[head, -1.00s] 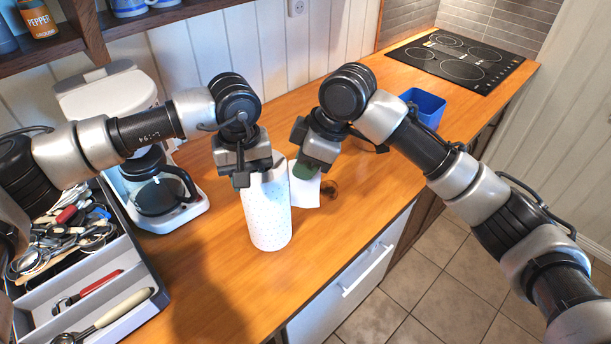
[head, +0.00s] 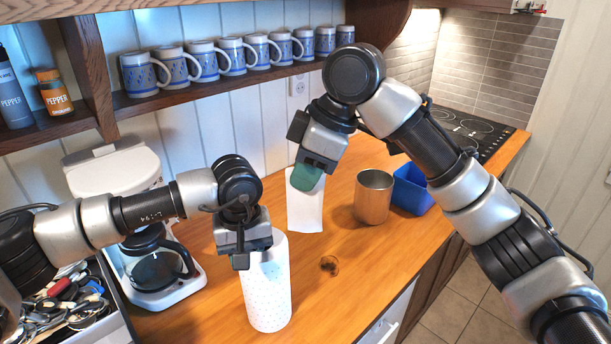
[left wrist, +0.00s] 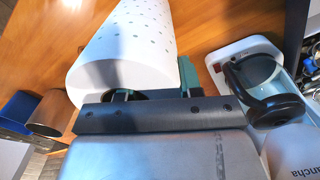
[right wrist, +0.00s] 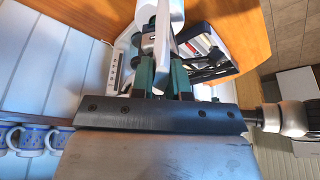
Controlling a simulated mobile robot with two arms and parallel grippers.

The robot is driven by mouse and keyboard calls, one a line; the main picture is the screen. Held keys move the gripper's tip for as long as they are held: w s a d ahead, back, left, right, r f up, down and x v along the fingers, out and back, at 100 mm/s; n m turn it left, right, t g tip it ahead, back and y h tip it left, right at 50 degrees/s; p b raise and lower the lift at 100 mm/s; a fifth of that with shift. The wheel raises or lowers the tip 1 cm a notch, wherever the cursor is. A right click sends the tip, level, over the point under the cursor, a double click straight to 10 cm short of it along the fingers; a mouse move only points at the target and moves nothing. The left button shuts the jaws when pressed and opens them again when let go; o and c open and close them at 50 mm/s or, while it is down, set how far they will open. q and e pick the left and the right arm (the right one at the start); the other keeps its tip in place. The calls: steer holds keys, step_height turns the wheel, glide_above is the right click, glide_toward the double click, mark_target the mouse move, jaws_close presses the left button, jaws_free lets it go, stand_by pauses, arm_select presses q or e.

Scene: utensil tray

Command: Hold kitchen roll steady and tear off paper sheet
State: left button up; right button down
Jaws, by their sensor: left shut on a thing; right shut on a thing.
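The white dotted kitchen roll (head: 267,295) stands upright on the wooden counter, and it fills the upper middle of the left wrist view (left wrist: 120,45). My left gripper (head: 241,258) is shut on the roll's top end; one finger goes into the core. A white paper sheet (head: 305,212) hangs from my right gripper (head: 308,178), which is shut on its upper edge. The sheet is apart from the roll, above and behind it to the right. In the right wrist view the sheet (right wrist: 162,45) is edge-on between the green fingers.
A coffee maker (head: 150,270) and a utensil tray (head: 105,325) are at the left. A metal can (head: 374,197) and a blue bin (head: 410,190) stand right of the sheet. A shelf of mugs (head: 230,60) runs along the wall. A dark ring mark (head: 329,265) lies on clear counter.

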arm_select(q)
steer(key=o, duration=1.1)
steer(key=shift+c, duration=0.2)
steer(key=shift+r, duration=0.1)
